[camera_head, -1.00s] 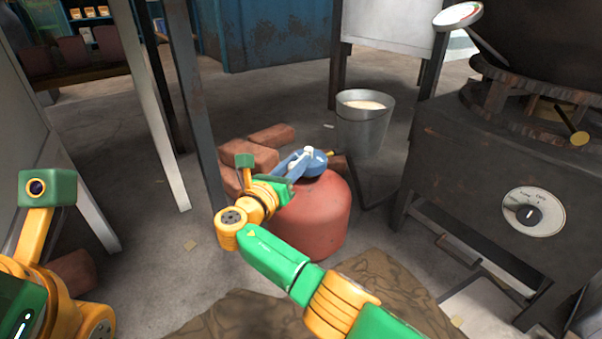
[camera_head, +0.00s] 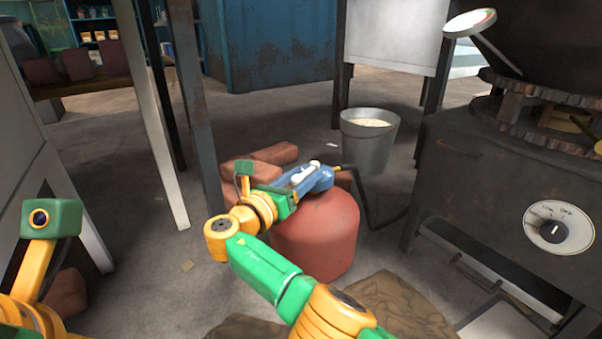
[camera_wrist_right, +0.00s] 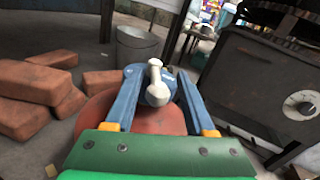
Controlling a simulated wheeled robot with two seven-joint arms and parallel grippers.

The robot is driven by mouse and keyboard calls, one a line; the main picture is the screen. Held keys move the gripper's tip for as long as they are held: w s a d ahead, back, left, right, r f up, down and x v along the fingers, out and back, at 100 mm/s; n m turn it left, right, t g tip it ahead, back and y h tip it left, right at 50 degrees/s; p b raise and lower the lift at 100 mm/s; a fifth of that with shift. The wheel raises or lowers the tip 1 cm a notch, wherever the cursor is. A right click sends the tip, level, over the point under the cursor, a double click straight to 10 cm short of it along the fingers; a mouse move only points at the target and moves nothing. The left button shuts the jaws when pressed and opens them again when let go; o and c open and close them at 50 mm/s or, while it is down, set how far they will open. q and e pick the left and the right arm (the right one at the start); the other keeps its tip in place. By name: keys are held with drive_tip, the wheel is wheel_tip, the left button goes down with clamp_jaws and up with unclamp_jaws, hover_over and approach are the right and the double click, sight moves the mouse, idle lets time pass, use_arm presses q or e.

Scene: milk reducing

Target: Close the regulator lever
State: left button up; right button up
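The red gas cylinder (camera_head: 315,240) stands on the floor in the middle of the head view. Its blue regulator (camera_head: 322,180) is on top, with a white lever (camera_head: 304,172). In the right wrist view the lever (camera_wrist_right: 155,82) has a round knob and points toward my palm over the regulator (camera_wrist_right: 134,74). My right gripper (camera_wrist_right: 158,76) is open, its two blue fingers on either side of the lever with gaps. I cannot tell whether a finger touches the regulator. The right gripper (camera_head: 292,181) partly hides the regulator in the head view. My left gripper's fingers are out of frame.
Bricks (camera_wrist_right: 35,82) lie left of the cylinder. A metal bucket (camera_head: 368,150) stands behind it. A dark stove (camera_head: 490,190) with a round dial (camera_head: 558,229) is at the right. A black hose (camera_head: 372,212) runs from the regulator area toward the stove. A table leg (camera_head: 197,110) rises behind my right arm.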

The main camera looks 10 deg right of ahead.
drive_tip(key=shift+a, duration=0.1)
drive_tip(key=s+a+r+p, duration=0.1)
drive_tip(key=p, duration=0.2)
drive_tip(key=shift+a, duration=0.1)
drive_tip(key=v, duration=0.5)
drive_tip(key=shift+s+f+p, duration=0.3)
drive_tip(key=shift+s+f, duration=0.1)
